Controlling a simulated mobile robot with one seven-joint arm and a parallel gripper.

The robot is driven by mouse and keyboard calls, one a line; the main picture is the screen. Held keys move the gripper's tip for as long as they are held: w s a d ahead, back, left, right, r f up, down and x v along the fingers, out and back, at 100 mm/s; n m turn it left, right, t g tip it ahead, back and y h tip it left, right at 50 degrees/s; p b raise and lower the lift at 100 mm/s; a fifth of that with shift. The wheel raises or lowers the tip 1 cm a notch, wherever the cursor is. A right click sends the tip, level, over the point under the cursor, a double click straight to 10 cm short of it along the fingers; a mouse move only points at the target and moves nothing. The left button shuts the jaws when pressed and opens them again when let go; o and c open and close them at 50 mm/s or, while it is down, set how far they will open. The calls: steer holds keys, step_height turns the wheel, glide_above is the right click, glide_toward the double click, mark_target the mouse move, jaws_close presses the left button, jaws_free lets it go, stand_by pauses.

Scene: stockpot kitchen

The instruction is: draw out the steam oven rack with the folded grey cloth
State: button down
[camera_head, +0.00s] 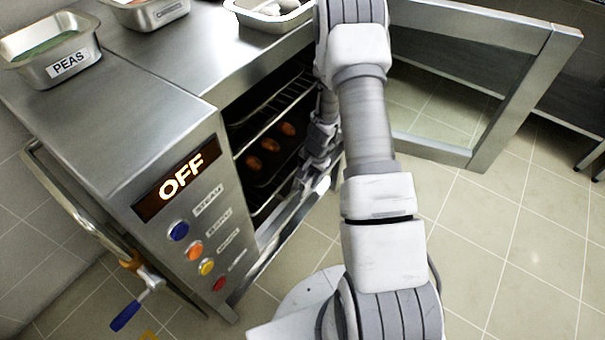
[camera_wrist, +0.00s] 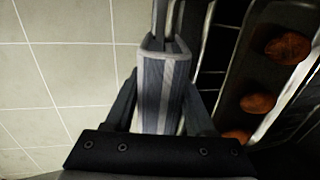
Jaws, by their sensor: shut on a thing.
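The folded grey cloth (camera_wrist: 165,85), striped lighter and darker, sits between the fingers of my gripper (camera_wrist: 163,100) in the wrist view. My gripper is shut on it. Metal bars (camera_wrist: 160,22) run up to the cloth's far end; whether the cloth wraps a rack's front bar is hidden. In the head view my gripper (camera_head: 312,165) is at the mouth of the open steam oven (camera_head: 150,130), mostly covered by my arm. Inside, a wire rack (camera_head: 283,98) shows above a dark tray (camera_head: 262,176) with brown round food pieces (camera_head: 270,145). The tray also shows in the wrist view (camera_wrist: 232,100).
The oven's glass door (camera_head: 490,130) stands open at the right. The display (camera_head: 175,185) reads OFF above several coloured knobs. A PEAS pan (camera_head: 60,72) and other pans stand on top. A blue-handled valve (camera_head: 130,310) juts out at lower left. Tiled floor is clear at right.

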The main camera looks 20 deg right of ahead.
steer(key=shift+s+d, duration=0.2)
steer(key=shift+s, duration=0.1)
steer(key=shift+s+d, duration=0.55)
steer(key=shift+s, duration=0.3)
steer(key=shift+s+d, duration=0.55)
steer(key=shift+s, duration=0.25)
steer(key=shift+s+d, duration=0.55)
steer(key=shift+s, duration=0.3)
steer(key=shift+s+d, duration=0.55)
steer(key=shift+s, duration=0.3)
steer(key=shift+s+d, duration=0.55)
steer(key=shift+s, duration=0.25)
steer(key=shift+s+d, duration=0.55)
steer(key=shift+s, duration=0.4)
steer(key=shift+s+d, duration=0.55)
steer(key=shift+s, duration=0.25)
steer(key=shift+s+d, duration=0.55)
steer(key=shift+s, duration=0.25)
steer(key=shift+s+d, duration=0.55)
steer(key=shift+s, duration=0.25)
